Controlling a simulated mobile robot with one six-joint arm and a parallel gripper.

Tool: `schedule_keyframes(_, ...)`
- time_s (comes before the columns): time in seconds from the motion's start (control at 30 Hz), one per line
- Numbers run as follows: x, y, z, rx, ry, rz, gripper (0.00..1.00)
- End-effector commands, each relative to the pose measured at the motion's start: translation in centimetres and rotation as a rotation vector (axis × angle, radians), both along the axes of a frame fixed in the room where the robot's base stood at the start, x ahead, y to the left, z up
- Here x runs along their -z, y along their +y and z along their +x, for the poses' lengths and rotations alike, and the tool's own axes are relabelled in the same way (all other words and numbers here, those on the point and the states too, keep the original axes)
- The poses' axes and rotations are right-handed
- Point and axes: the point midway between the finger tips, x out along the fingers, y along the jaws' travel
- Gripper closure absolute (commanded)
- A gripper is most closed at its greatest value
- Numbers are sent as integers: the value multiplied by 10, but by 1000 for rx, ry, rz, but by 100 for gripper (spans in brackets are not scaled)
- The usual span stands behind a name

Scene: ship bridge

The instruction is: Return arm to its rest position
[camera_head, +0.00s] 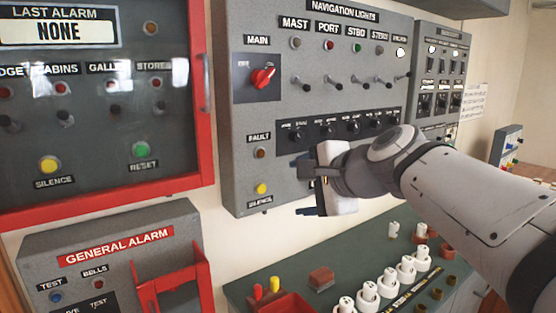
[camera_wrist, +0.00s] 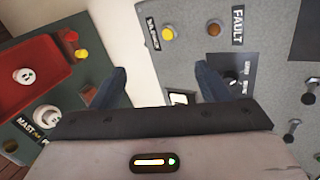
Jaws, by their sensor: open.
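My gripper (camera_head: 304,187) is in front of the lower part of the navigation lights panel (camera_head: 240,122), near its FAULT and SILENCE lamps. Its two dark fingers are apart with nothing between them. In the wrist view the gripper (camera_wrist: 158,88) is also open and empty, with the panel (camera_wrist: 185,65) to the right and the green bench (camera_wrist: 60,115) to the left. My arm reaches in from the right of the head view and hides part of the panel's lower right. I cannot tell whether the fingertips touch the panel.
A red-framed alarm cabinet (camera_head: 203,100) is at the left, above the general alarm box (camera_head: 110,240) with its red open guard (camera_head: 180,285). Below my gripper, the bench (camera_head: 345,268) holds a red tray (camera_head: 285,306) and several white knobs (camera_head: 368,294). Another switch panel (camera_head: 440,70) is at right.

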Motion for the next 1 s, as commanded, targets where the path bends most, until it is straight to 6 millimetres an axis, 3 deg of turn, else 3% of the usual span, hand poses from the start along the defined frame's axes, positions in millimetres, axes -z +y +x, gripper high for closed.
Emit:
schedule_keyframes(0.03,38,-6,-13,-60,27,-145,31)
schedule_keyframes(0.2,150,-39,-69,-347,121,-626,31)
schedule_keyframes(0.3,200,-61,-104,-540,178,-848,31)
schedule_keyframes(0.4,235,-80,-134,-713,226,-1008,31)
schedule_keyframes(0.6,262,-101,-163,-892,270,-1146,31)
schedule_keyframes(1.0,263,-101,-163,-896,271,-1148,31)
